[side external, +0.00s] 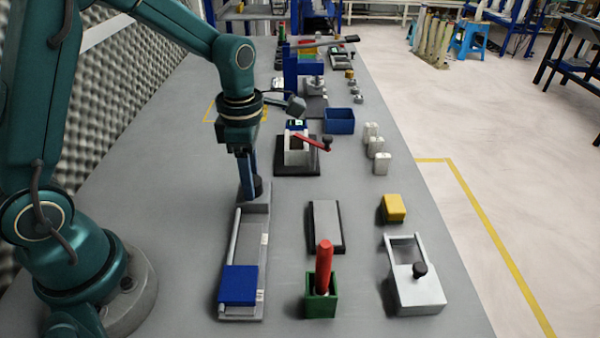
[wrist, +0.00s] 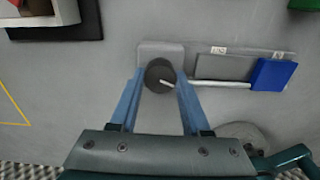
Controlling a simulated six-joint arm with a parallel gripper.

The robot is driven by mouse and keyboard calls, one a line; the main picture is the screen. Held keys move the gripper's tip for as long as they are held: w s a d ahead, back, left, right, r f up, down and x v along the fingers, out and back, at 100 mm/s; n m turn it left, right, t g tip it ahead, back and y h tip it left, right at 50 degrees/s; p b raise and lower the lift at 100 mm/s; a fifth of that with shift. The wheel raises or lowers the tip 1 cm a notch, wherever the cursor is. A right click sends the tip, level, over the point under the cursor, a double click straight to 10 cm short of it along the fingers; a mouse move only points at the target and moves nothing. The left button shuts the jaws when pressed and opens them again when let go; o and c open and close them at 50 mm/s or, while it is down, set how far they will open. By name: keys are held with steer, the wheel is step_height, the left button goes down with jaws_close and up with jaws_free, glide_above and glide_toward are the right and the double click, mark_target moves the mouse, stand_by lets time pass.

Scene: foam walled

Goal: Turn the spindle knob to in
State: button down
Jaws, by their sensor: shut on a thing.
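The spindle knob (wrist: 157,70) is a dark round knob with a white pointer line, at one end of a grey spindle unit (side external: 256,218). My gripper (wrist: 160,78) points down with its two blue fingers on either side of the knob, shut on it. In the side external view, the knob (side external: 257,187) shows partly behind the fingers of my gripper (side external: 249,182). A pale rod runs from the knob end to a blue block (side external: 238,285) at the near end of the unit. The block also shows in the wrist view (wrist: 273,74). Two small white labels lie along the unit; their text is too small to read surely.
Right of the unit stand a grey block on a dark base (side external: 325,226), a green box with a red handle (side external: 322,290) and a white fixture with a black knob (side external: 417,285). A red-handled crank device (side external: 297,155) stands behind. Bare table lies left of the unit.

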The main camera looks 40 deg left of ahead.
steer(key=shift+n, duration=2.2)
steer(key=shift+c, duration=1.8)
jaws_free()
steer(key=shift+r, duration=2.6)
